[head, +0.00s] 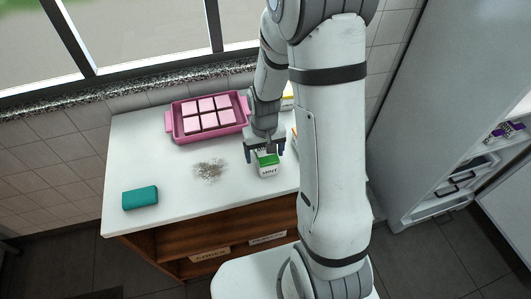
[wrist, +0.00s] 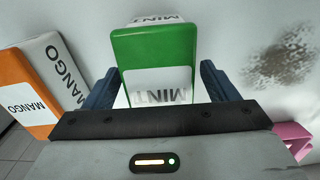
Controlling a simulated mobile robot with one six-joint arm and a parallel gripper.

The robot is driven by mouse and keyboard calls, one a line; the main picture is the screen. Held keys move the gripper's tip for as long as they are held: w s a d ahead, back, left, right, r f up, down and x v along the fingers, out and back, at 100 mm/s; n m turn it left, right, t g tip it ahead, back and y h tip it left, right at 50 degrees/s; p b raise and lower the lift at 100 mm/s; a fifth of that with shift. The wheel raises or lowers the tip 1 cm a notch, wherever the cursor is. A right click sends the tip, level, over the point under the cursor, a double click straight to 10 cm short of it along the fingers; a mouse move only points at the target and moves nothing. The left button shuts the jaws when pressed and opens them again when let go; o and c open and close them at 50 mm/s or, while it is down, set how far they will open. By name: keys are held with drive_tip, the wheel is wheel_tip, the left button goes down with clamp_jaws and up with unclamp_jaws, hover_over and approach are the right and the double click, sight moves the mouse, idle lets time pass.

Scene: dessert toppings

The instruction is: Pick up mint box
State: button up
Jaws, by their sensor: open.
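The mint box (head: 267,164) is green and white with a MINT label, and it stands on the white counter. In the wrist view the mint box (wrist: 154,62) shows between the two dark blue fingers. My gripper (head: 265,151) is directly over the box, pointing down, and its fingers are open on either side of it. In the wrist view my gripper (wrist: 158,88) has a finger left and right of the box, with a visible gap at the right finger. Whether the left finger touches the box is hard to tell.
An orange and white mango box (wrist: 27,95) lies close beside the left finger. A pink tray (head: 209,136) with pink blocks stands behind on the counter (head: 135,160). Dark crumbs (head: 208,170) and a teal block (head: 140,198) lie to the left.

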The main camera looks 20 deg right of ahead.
drive_tip(key=shift+f, duration=0.9)
drive_tip(key=c, duration=1.3)
